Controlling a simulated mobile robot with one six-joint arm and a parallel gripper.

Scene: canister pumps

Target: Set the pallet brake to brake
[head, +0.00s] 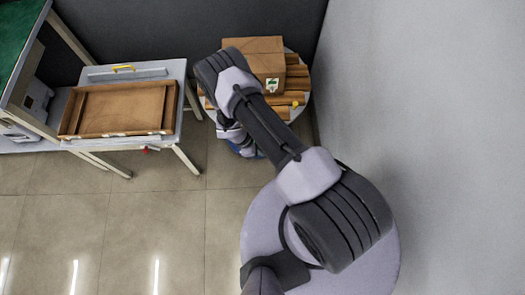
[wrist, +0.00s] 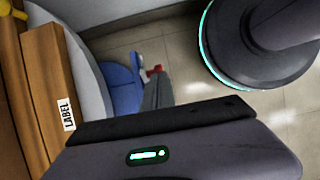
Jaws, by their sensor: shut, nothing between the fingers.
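The pallet stands under the back right of the scene as a round grey platform (head: 305,97) with wooden boards (head: 297,84) on it. In the wrist view a board with a LABEL sticker (wrist: 68,114) is at the left, beside a blue rounded part (wrist: 118,88) low down. A small red piece (wrist: 153,71) shows just past my gripper (wrist: 156,80), which is shut and empty. I cannot tell whether they touch. The red piece may be the brake lever; its setting cannot be read. In the head view my arm hides most of this area.
A cardboard box (head: 254,62) sits on the boards, with a yellow piece (head: 295,103) at their edge. A pale table (head: 173,72) with a brown wooden tray (head: 118,108) stands to the left. A grey wall (head: 430,120) is close on the right. The tiled floor (head: 120,220) is clear at front left.

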